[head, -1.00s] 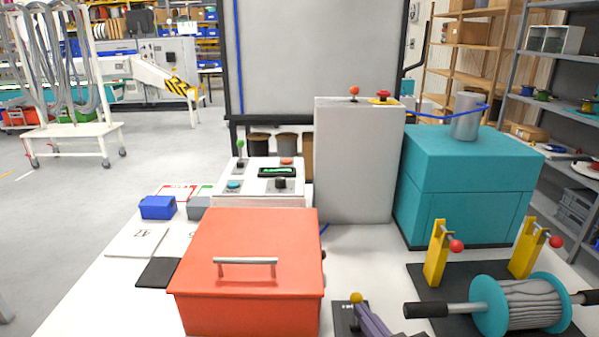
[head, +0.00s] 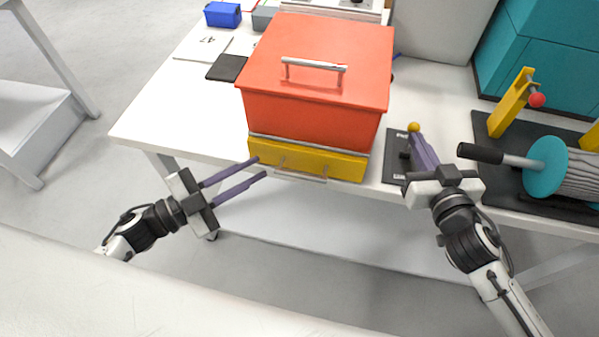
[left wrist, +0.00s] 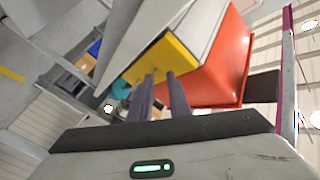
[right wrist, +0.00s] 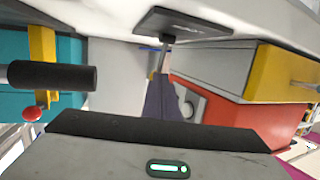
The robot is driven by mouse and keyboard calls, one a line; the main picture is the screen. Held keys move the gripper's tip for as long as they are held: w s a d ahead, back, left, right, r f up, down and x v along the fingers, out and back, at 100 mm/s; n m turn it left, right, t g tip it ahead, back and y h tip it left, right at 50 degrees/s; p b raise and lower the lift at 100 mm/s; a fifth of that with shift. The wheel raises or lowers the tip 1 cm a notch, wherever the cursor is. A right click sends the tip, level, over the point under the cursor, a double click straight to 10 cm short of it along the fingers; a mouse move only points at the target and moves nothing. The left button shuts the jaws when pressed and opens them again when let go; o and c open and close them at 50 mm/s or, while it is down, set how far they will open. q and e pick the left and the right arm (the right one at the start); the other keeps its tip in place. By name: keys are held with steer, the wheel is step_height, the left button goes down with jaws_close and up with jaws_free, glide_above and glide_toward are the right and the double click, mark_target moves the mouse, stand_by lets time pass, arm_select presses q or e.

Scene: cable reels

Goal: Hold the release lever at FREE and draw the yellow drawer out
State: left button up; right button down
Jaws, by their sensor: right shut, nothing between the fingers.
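The yellow drawer (head: 309,158) sits under the red box (head: 320,75), its front appearing flush, with a grey bar handle (head: 303,177) low on it. It also shows in the left wrist view (left wrist: 170,60) and right wrist view (right wrist: 280,72). My left gripper (head: 261,168) is open and empty at the drawer's left front, its fingers pointing toward the handle. The release lever, with a yellow knob (head: 414,127), stands on a black plate (head: 395,168) right of the drawer. My right gripper (head: 420,143) is shut and empty, its fingertips beside the lever; contact is unclear. The plate's lettering is unreadable.
A reel with teal flanges (head: 546,165) and a black handle (head: 480,153) lies right of my right gripper. A yellow post (head: 512,100) stands behind it. The table's front edge runs below the drawer, with open space in front.

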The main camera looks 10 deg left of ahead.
mark_target(294, 176)
arm_select(q)
steer(key=d+m+g, duration=0.2)
steer(key=d+m, duration=0.1)
steer(key=w+d+m+g+h, duration=0.1)
steer(key=d+m+g, duration=0.2)
steer(key=w+d+m+g+h, duration=0.1)
steer(key=d+m+g, duration=0.2)
steer(key=d, duration=0.1)
steer(key=shift+d+f+m, duration=0.1)
steer(key=shift+m, duration=0.2)
steer(key=shift+s, duration=0.1)
jaws_close()
